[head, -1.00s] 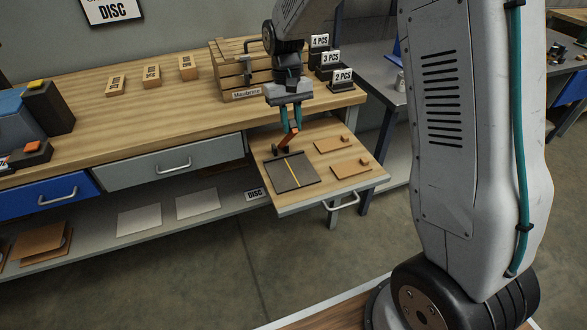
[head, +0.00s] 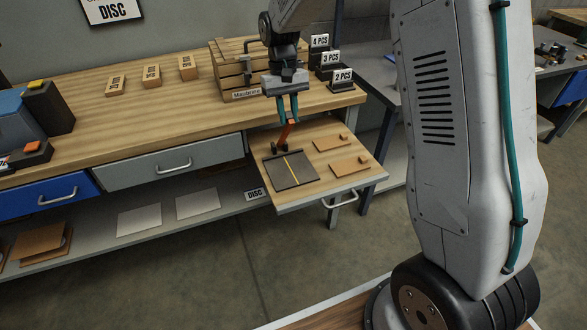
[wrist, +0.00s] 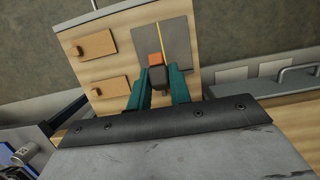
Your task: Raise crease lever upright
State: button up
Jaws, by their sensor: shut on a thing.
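The orange crease lever (head: 284,133) rises from a dark pivot at the back left edge of the dark creasing plate (head: 306,174). It stands steeply, leaning a little to the right in the head view. My gripper (head: 288,119) has its teal fingers shut on the lever's upper end. In the wrist view the fingers (wrist: 157,82) close around a dark piece with an orange part (wrist: 155,58) beyond it. A yellow line crosses the creasing plate (wrist: 182,50). The fingers partly hide the lever's top.
The plate sits on a pulled-out wooden drawer board (head: 350,181) with two brown pieces (head: 328,143) (head: 349,167) at its right. A wooden crate (head: 232,77) and number signs (head: 331,58) stand on the bench behind. The floor in front is clear.

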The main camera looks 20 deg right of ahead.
jog(key=shift+w+r, duration=0.2)
jog(key=shift+w, duration=0.45)
jog(key=shift+w+r, duration=0.2)
jog(key=shift+w, duration=0.4)
jog(key=o, duration=0.8)
jog(key=shift+s+r, duration=0.1)
jog(key=s+r, duration=0.4)
jog(key=s, duration=0.1)
jog(key=shift+s+r, duration=0.25)
jog(key=shift+s, duration=0.05)
